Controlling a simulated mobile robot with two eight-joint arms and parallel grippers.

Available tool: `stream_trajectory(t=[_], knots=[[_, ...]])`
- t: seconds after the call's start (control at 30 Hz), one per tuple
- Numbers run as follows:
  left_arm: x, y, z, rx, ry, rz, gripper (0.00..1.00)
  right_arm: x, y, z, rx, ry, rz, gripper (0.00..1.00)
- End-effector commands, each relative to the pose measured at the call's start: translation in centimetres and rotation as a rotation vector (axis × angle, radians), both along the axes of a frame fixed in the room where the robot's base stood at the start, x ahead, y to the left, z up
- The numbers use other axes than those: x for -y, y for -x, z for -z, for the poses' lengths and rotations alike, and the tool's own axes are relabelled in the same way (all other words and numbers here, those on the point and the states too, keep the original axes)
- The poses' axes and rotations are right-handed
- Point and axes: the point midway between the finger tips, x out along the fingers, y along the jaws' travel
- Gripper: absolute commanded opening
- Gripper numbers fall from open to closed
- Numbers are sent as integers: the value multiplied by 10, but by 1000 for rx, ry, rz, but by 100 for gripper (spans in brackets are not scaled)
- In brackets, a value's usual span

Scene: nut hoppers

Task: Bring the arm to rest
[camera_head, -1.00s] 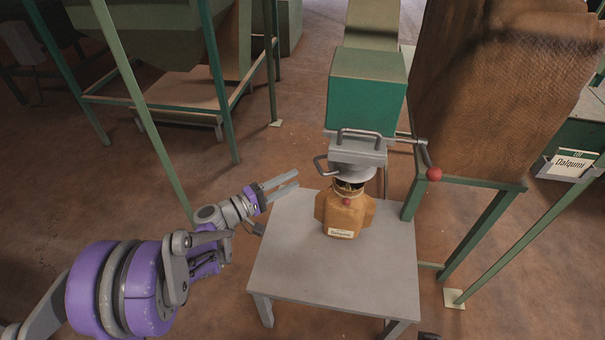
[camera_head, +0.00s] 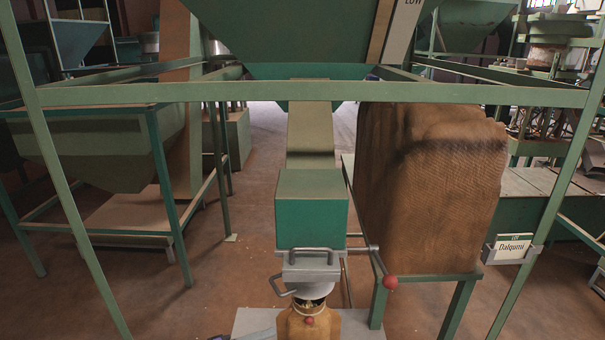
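The tan sack (camera_head: 295,328) stands upright on the pale grey table (camera_head: 252,320), its mouth directly under the spout of the green dispenser box (camera_head: 312,222). Only its upper part shows, and its front label is out of frame. Nuts show at the mouth. A small sliver of my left gripper (camera_head: 262,334) shows at the bottom edge, left of the sack and apart from it. Its fingers are mostly cut off, so its opening cannot be read. My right gripper is not in view.
A lever with a red knob (camera_head: 390,282) sticks out right of the dispenser. A large brown sack (camera_head: 432,190) rests on a green stand. A green crossbar (camera_head: 310,93) spans the view. A sign reading "Dalqumi" (camera_head: 509,249) hangs at right. Floor at left is open.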

Motion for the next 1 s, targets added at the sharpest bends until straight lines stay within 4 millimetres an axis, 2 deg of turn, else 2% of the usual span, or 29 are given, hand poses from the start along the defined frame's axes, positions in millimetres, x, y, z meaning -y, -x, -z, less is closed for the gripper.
stream_trajectory(t=[0.03,0.2,0.4,0.5,0.77,0.83,1.0], knots=[[8,23,3,-27,-87,29,45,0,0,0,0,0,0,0],[9,96,22,-103,-398,106,45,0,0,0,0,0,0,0],[-18,172,42,-145,-749,178,45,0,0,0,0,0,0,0],[-34,199,49,-149,-887,202,45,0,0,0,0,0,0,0],[-75,249,59,-135,-1182,249,45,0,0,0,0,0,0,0],[-76,249,35,-129,-1189,242,45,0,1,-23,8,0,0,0],[-76,247,-9,-117,-1188,233,45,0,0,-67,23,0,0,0]])
